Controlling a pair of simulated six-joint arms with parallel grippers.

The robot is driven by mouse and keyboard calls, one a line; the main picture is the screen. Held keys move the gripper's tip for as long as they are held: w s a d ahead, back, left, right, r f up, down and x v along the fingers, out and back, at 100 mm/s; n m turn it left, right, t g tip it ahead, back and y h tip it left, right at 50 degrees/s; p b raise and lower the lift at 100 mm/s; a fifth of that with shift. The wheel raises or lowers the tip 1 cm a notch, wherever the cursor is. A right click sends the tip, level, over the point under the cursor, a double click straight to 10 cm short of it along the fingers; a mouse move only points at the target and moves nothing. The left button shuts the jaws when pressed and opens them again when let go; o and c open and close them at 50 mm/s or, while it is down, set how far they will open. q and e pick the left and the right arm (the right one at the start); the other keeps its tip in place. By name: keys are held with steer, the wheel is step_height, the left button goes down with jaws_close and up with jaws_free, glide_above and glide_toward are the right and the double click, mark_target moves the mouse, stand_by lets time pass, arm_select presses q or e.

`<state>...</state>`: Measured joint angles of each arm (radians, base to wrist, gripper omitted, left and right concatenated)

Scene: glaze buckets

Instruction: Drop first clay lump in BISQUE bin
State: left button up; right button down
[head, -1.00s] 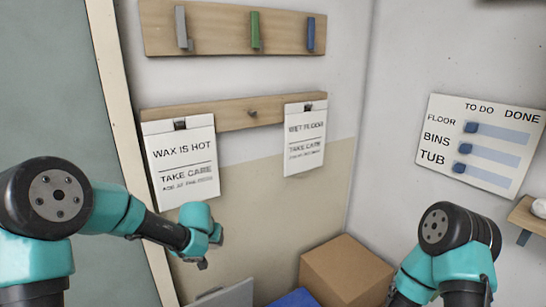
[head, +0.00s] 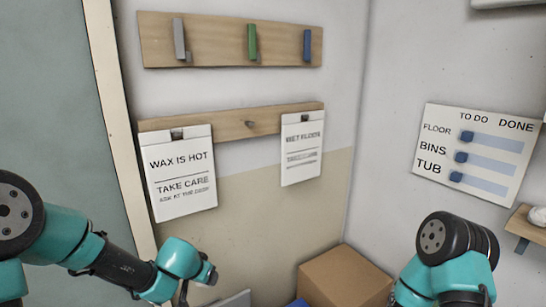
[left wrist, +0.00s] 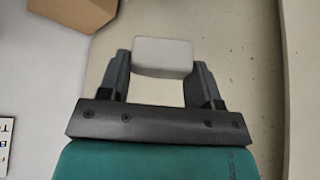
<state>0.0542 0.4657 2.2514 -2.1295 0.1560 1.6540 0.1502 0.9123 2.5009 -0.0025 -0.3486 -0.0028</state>
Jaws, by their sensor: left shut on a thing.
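My left gripper (left wrist: 162,78) is shut on a pale grey, block-shaped lump with rounded edges (left wrist: 162,56), held between its two dark fingers in the left wrist view. In the head view my left arm reaches in low at the left, and the lump cannot be made out there. A sliver of a blue thing (head: 298,303) and a pale grey edge (head: 235,299) show at the bottom; I cannot tell whether either is a bin. No BISQUE label is readable. My right arm shows at the lower right of the head view, but its gripper is out of frame.
A cardboard box (head: 345,277) stands in the corner; a box also shows in the left wrist view (left wrist: 75,12). Hanging signs (head: 181,174), a peg rail (head: 231,41) and a TO DO/DONE board (head: 478,155) are on the walls. A small shelf (head: 525,222) is at right.

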arm_select(q)
steer(key=w+d+f+m+g+h, duration=0.2)
steer(key=d+f+m, duration=0.4)
steer(key=d, duration=0.8)
steer(key=w+d+f+m+g+h, duration=0.1)
steer(key=w+d+f+m, duration=0.15)
steer(key=d+f, duration=0.85)
steer(key=s+d+f+m+g, duration=0.1)
steer(key=s+d+f+m, duration=0.2)
steer(key=d, duration=0.5)
steer(key=s+d+f+m+g, duration=0.2)
steer(key=s+d+f, duration=0.4)
steer(key=d, duration=0.3)
steer(key=s+d+f+m+g, duration=0.1)
steer(key=s+d+f+m, duration=0.4)
steer(key=d, duration=0.4)
steer(key=shift+f+g+h, duration=0.4)
steer(key=shift+f, duration=0.4)
